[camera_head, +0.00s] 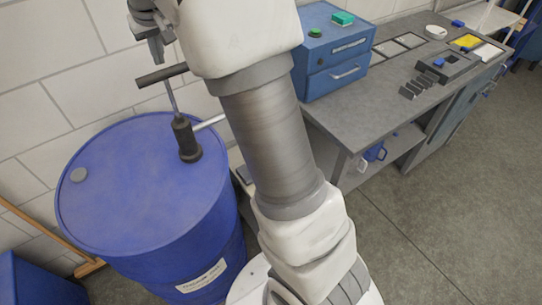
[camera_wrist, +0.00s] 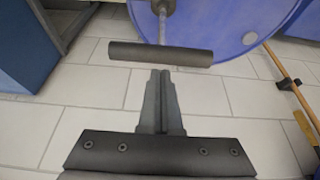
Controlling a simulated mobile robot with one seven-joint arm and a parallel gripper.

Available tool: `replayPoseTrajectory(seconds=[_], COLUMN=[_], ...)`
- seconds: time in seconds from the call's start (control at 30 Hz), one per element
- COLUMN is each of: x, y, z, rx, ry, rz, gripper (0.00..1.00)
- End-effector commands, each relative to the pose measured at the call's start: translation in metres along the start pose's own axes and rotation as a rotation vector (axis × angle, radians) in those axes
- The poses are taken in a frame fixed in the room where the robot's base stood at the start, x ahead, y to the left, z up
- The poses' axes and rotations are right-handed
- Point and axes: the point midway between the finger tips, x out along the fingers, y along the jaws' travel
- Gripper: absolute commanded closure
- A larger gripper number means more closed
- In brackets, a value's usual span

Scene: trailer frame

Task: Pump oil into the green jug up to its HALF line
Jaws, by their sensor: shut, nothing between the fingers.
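A blue drum (camera_head: 130,205) stands at the left with a black hand pump (camera_head: 186,140) on its top. A thin rod rises from the pump to a dark crossbar handle (camera_head: 161,75). A pale spout (camera_head: 210,122) runs right and passes behind my arm. My gripper (camera_head: 157,50) is shut and empty, just above the handle in the head view. In the wrist view, my closed fingertips (camera_wrist: 160,73) point at the handle (camera_wrist: 160,54), with no clear grip or contact. I see no green jug; my arm hides the area at the spout's end.
A grey workbench (camera_head: 400,65) at the right carries a blue drawer cabinet (camera_head: 335,55) with a green box (camera_head: 342,18) on it. A blue jug (camera_head: 375,152) sits on the shelf below. A wooden pole (camera_head: 45,232) leans left of the drum. The right floor is clear.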

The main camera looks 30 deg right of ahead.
Motion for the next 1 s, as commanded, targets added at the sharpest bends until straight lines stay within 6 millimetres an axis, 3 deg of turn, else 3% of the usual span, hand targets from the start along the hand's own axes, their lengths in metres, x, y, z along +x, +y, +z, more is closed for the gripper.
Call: replayPoseTrajectory(seconds=[1.0], x=[0.051], y=[0.000], z=[0.023], rx=[0.000], ry=[-0.005], rz=[0.000], gripper=[1.00])
